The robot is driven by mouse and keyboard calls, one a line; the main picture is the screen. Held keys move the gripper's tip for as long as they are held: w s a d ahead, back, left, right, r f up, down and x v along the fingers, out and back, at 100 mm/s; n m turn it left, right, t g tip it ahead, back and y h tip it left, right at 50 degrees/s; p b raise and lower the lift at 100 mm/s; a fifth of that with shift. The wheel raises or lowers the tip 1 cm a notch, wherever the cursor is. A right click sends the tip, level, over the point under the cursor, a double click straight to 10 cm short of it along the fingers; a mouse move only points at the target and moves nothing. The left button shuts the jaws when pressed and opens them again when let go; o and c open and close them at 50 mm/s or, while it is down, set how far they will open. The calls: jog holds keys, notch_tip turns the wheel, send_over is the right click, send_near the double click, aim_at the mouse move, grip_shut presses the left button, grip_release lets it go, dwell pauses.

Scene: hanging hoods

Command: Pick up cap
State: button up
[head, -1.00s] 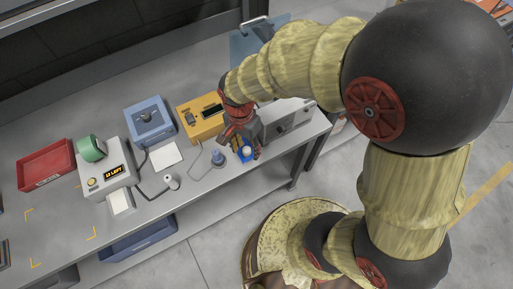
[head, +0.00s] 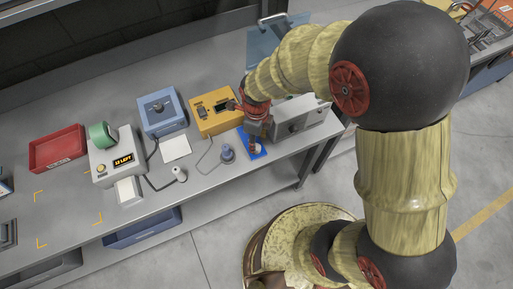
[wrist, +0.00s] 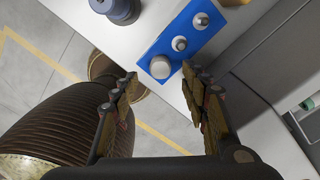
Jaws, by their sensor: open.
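A pale grey round cap (wrist: 160,67) sits on the near end of a blue plate (wrist: 209,38) in the wrist view. Two smaller round metal pieces, one at the middle (wrist: 180,43) and one at the far end (wrist: 201,20), stand in line with it. My gripper (wrist: 159,82) is open, with one finger on each side of the cap in the picture and nothing between them. Whether the fingertips are down at the cap's height, I cannot tell. In the head view my gripper (head: 254,143) is over the blue plate (head: 260,154) and hides the cap.
A blue-grey knobbed piece (head: 227,153) stands just left of the plate. A grey box (head: 297,121) is close on the right, a yellow box (head: 213,112) behind. A label machine (head: 115,158) and red tray (head: 57,149) are farther left. The bench's front edge is near.

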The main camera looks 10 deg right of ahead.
notch_tip(320, 180, down, 5)
jog(key=shift+b, duration=0.65)
jog(key=c, duration=0.8)
jog(key=shift+c, duration=0.3)
jog(key=shift+r, duration=0.1)
